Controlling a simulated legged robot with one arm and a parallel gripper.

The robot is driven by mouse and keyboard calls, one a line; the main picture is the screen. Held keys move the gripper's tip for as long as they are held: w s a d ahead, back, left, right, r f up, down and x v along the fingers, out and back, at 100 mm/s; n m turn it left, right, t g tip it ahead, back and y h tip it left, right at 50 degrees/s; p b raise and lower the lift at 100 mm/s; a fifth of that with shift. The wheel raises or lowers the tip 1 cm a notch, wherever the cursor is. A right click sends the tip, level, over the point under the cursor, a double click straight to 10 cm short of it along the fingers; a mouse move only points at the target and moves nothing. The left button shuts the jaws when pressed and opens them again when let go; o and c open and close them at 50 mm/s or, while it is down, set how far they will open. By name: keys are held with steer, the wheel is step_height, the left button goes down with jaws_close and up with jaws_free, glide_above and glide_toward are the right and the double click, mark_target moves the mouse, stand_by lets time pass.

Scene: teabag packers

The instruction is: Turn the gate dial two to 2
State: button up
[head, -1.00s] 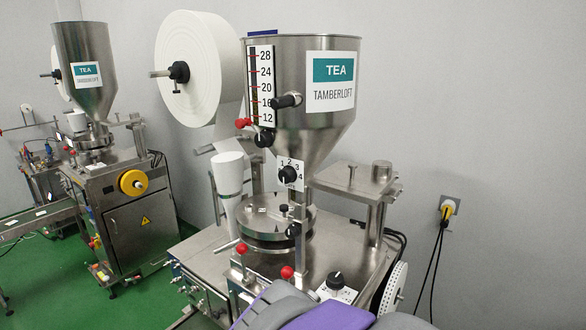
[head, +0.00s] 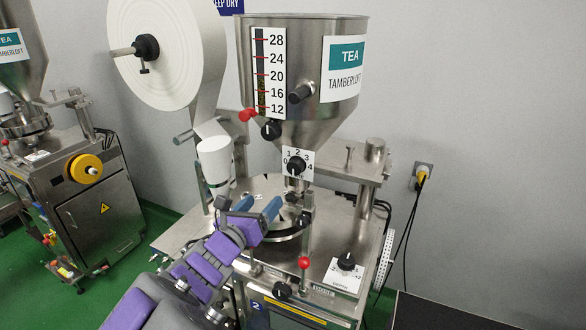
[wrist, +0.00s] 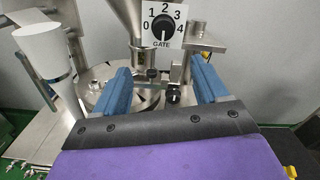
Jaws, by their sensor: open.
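The gate dial (head: 296,164) is a black round knob on a white plate numbered 0 to 4, below the steel hopper (head: 300,90). It shows larger in the wrist view (wrist: 163,32), with the word GATE under it. In the wrist view the dial is above and beyond the gap between the fingers (wrist: 160,70).
A large white paper roll (head: 160,50) and a white cone (head: 215,160) stand left of the hopper. A red-knobbed lever (head: 304,263) and another black dial (head: 346,261) are lower right. A second packer (head: 90,190) stands at the left. A blue 2 label marks the machine's front.

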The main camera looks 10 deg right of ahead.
glide_toward(293, 170)
steer(key=x, duration=0.9)
steer(key=shift+w+d+f, duration=0.1)
steer(key=shift+w+d, duration=0.05)
steer(key=shift+d, duration=0.35)
steer(key=shift+a, duration=0.1)
steer(key=shift+c, duration=0.2)
steer(key=shift+a, duration=0.45)
steer(key=c, duration=0.5)
steer(key=shift+d, duration=0.25)
steer(key=shift+c, duration=2.6)
